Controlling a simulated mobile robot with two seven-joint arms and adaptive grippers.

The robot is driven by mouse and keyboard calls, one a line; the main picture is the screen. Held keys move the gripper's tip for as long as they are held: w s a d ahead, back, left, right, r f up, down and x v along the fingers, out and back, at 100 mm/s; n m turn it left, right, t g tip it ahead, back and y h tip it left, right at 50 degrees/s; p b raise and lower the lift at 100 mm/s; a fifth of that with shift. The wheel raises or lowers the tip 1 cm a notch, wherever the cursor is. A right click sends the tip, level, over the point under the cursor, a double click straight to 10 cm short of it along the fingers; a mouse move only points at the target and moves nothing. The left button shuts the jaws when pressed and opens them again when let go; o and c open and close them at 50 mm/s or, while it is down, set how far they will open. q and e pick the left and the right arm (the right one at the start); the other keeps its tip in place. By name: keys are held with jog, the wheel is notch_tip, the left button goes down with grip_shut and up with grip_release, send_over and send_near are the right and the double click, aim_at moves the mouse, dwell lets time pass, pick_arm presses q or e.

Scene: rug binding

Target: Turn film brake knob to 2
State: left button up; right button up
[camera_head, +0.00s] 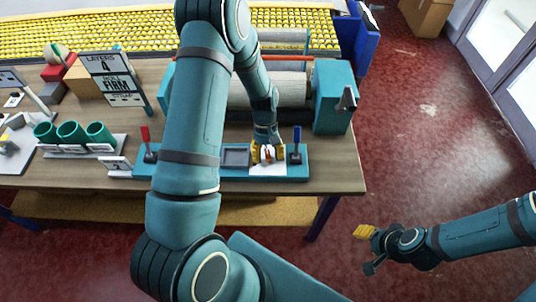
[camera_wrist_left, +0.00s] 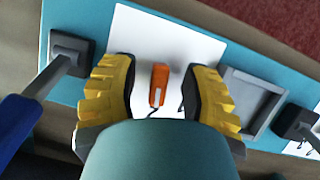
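An orange knob with a pale pointer stripe (camera_wrist_left: 158,88) stands on a white plate (camera_wrist_left: 195,42) of the teal control panel in the left wrist view. My left gripper (camera_head: 268,154) is over this plate in the head view. In the wrist view its yellow-padded fingers are spread on both sides of the knob, with a gap visible on each side. Dark marks on the plate are partly hidden by the fingers, and I cannot read any number. My right gripper (camera_head: 367,250) is over the red floor right of the table, fingers apart and empty.
A blue-handled lever (camera_head: 297,143) is close right of my left gripper. A grey tray (camera_head: 236,157) and a red-handled lever (camera_head: 147,138) are left of it. A teal roller machine (camera_head: 334,97) stands behind. A sign (camera_head: 112,78) and green cups (camera_head: 72,131) are farther left.

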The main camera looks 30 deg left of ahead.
pick_arm(q)
jog(key=v, duration=1.2)
jog(key=shift+s, duration=0.1)
pick_arm(e)
jog(key=shift+s, duration=0.1)
